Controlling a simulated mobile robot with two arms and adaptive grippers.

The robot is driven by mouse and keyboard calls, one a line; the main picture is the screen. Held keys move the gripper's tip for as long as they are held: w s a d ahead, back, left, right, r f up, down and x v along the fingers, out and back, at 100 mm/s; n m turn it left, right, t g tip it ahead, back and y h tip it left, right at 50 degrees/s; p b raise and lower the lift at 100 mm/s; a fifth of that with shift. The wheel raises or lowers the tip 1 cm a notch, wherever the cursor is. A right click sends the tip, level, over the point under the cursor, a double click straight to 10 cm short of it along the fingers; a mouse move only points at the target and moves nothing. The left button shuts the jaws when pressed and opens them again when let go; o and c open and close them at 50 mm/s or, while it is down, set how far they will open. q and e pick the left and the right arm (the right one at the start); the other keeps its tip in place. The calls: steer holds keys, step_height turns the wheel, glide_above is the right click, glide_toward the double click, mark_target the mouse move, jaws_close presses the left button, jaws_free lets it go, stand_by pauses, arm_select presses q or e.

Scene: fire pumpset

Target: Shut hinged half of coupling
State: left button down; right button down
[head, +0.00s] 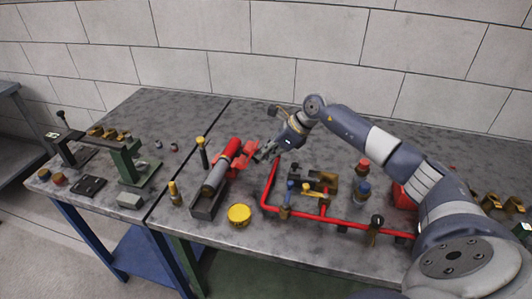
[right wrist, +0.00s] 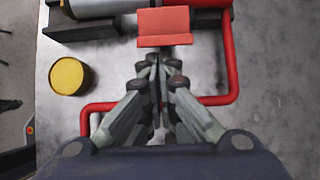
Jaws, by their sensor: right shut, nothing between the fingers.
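The coupling (head: 243,155) is red and sits at the far end of a grey and red cylinder on the table. A red block-shaped part, which looks like its hinged half (right wrist: 163,26), shows in the right wrist view and stands out from the coupling. My right gripper (head: 262,157) is just right of the coupling. Its fingers (right wrist: 156,62) are shut and empty, with the tips close below the red block; I cannot tell whether they touch it. My left gripper is not in view.
A red pipe (head: 340,225) with valves runs right of the coupling, close to my right gripper. A yellow cap (head: 239,215) stands in front. A green press-like stand (head: 130,165) is at the left. The table behind the coupling is clear.

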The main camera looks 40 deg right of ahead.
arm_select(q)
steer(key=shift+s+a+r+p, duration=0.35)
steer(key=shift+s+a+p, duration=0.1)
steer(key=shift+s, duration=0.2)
arm_select(e)
steer(key=shift+w+a+r+g, duration=0.15)
steer(key=shift+r+g, duration=0.15)
steer(key=shift+r, duration=0.1)
